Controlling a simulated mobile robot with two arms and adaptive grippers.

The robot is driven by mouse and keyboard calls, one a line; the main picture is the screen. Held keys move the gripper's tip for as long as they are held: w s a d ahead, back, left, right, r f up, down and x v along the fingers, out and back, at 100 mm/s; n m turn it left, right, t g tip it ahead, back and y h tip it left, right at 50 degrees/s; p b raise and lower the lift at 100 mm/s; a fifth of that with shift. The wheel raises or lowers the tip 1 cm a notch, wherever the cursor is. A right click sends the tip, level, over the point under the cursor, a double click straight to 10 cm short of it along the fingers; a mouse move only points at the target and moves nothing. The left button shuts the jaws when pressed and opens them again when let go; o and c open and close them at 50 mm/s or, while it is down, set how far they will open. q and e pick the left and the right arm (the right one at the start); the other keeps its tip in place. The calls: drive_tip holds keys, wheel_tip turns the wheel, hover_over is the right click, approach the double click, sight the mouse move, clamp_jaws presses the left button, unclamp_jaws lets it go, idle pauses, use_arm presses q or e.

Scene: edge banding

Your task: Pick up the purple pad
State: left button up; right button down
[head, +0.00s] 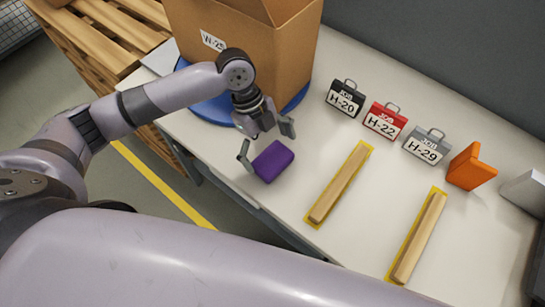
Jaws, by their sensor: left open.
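The purple pad (273,161) lies on the white table near its front left edge. My left gripper (266,143) is open right at the pad, with one finger at the pad's left end and the other above its upper right side. I cannot tell whether the fingers touch the pad. My right gripper is not in view.
A cardboard box (265,50) stands on a blue round base (207,108) behind my gripper. Two wooden strips (340,185) (420,238) lie to the right on yellow markings. Job tags H-20 (345,98), H-22 (385,121), H-29 (427,146) and an orange object (471,167) stand behind.

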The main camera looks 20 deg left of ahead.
sight(272, 161)
use_arm(q)
drive_tip(key=shift+x, duration=1.15)
drive_tip(key=shift+s+d+f, duration=0.1)
drive_tip(key=shift+s+f, duration=0.05)
drive_tip(key=shift+f, duration=0.15)
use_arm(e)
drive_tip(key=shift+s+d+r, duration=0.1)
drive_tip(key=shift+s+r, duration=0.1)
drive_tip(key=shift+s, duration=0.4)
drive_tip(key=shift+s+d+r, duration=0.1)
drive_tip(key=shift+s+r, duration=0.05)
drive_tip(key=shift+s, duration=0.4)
use_arm(q)
drive_tip(key=shift+c, duration=0.2)
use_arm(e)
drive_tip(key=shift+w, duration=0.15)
use_arm(q)
drive_tip(key=c, duration=0.8)
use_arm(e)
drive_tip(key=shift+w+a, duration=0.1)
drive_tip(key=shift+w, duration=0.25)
